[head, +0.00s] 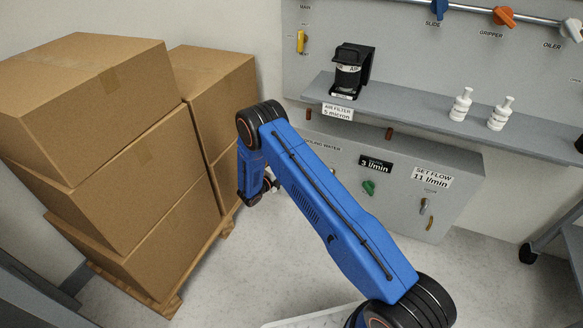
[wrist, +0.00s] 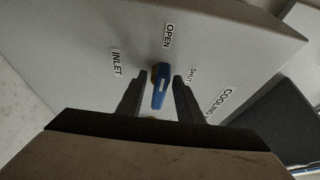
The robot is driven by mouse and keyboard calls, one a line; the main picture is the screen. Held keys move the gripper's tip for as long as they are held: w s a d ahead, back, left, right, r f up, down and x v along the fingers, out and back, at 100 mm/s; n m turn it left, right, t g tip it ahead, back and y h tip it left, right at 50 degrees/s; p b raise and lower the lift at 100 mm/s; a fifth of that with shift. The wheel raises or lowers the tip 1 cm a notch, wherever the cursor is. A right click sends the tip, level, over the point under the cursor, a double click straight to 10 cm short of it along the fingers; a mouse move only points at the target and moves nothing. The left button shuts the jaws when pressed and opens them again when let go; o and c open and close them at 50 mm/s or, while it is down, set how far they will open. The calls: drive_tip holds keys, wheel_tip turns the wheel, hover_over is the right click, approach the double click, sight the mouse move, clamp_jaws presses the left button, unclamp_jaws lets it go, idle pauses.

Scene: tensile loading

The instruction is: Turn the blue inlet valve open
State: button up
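The blue inlet valve handle (wrist: 159,88) is on a grey panel (wrist: 215,40) in the wrist view. The handle runs nearly up and down in the picture, its pivot at the upper end. The "OPEN" label (wrist: 168,35) is above it, "SHUT" (wrist: 193,75) to its right and "INLET" (wrist: 117,63) to its left. My gripper (wrist: 160,76) is open, with one dark finger on each side of the handle and small gaps visible. Whether either finger touches it I cannot tell. In the head view my arm hides the valve.
Stacked cardboard boxes (head: 110,130) on a wooden pallet (head: 150,300) stand close to the left of my arm. A grey shelf (head: 420,120) with an air filter and white bottles (head: 461,104) is above the cooling water cabinet (head: 455,215). A green knob (head: 369,187) is on the cabinet front.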

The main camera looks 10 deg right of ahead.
drive_tip(key=v, duration=1.2)
drive_tip(key=shift+w, duration=0.1)
drive_tip(key=s+d+r+m+g+y, duration=0.1)
drive_tip(key=s+d+r+m+g, duration=0.3)
drive_tip(key=r, duration=0.5)
drive_tip(key=s+d+r+m+g+y, duration=0.1)
drive_tip(key=s+d+r+m+g, duration=0.15)
drive_tip(key=d+r+m, duration=0.6)
drive_tip(key=s+d+r+m+g, duration=0.2)
drive_tip(key=s+d+r+m, duration=0.15)
drive_tip(key=r, duration=0.75)
drive_tip(key=s+d+r+m+g+y, duration=0.1)
drive_tip(key=s+d+r+m+y, duration=0.15)
drive_tip(key=s+r+m, duration=0.45)
drive_tip(key=s+d+r+m+g+y, duration=0.1)
drive_tip(key=s+d+r+m+y, duration=0.25)
drive_tip(key=s, duration=0.55)
drive_tip(key=s+a+r+m+t+y, duration=0.2)
drive_tip(key=s+m, duration=0.6)
drive_tip(key=s, duration=0.4)
drive_tip(key=s+a+r+m+t+y, duration=0.2)
drive_tip(key=s+r+m+y, duration=0.3)
drive_tip(key=s, duration=0.8)
drive_tip(key=m+t, duration=0.1)
drive_tip(key=m, duration=0.2)
drive_tip(key=shift+a+t, duration=0.2)
drive_tip(key=shift+t, duration=0.15)
